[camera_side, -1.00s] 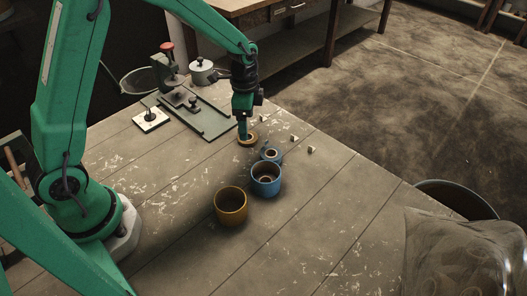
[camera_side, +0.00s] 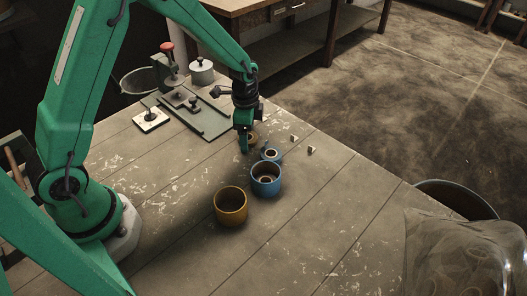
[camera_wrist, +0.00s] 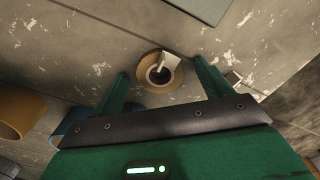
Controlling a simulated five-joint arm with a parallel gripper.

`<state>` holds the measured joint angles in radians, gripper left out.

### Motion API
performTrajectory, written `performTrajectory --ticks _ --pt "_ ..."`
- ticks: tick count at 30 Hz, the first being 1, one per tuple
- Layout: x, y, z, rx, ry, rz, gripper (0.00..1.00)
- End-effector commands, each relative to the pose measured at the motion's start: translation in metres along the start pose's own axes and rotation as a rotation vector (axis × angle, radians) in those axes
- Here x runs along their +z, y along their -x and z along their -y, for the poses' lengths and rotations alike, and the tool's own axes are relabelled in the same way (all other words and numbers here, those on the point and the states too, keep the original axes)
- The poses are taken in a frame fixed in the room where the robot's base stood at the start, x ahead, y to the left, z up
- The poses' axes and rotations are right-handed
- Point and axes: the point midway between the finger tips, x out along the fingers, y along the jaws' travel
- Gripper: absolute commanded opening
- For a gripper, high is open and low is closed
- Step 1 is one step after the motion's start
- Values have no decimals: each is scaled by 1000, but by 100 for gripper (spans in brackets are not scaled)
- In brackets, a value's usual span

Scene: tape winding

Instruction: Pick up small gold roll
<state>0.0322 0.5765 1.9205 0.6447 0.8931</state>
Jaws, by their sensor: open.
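The small gold roll (camera_wrist: 147,83) lies flat on the table, with a pale loose flap (camera_wrist: 169,62) over its dark centre. In the side view the roll (camera_side: 253,137) is partly hidden behind my gripper (camera_side: 245,148). In the wrist view my gripper (camera_wrist: 160,68) is open and empty. One finger is to the left of the roll and one to its right, with gaps between them and it. I cannot tell how high the fingertips are above the table.
A small blue roll (camera_side: 264,157) lies close by. A blue cup (camera_side: 266,188) with a ring inside and a gold cup (camera_side: 231,211) stand nearer the camera. Small pale blocks (camera_side: 310,150) lie to the right. A green plate fixture (camera_side: 207,122) is behind left. The front table is clear.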

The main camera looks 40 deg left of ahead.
Motion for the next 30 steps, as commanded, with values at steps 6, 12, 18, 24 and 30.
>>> performTrajectory --ticks 6,12,18,24,30 --pt "0 0 0 0 0 0 40" --pt "0 0 0 0 0 0 30" --pt "0 2 0 -1 0 -1 30" --pt "0 11 0 -2 0 -1 30" --pt "0 29 1 -2 0 -2 30"
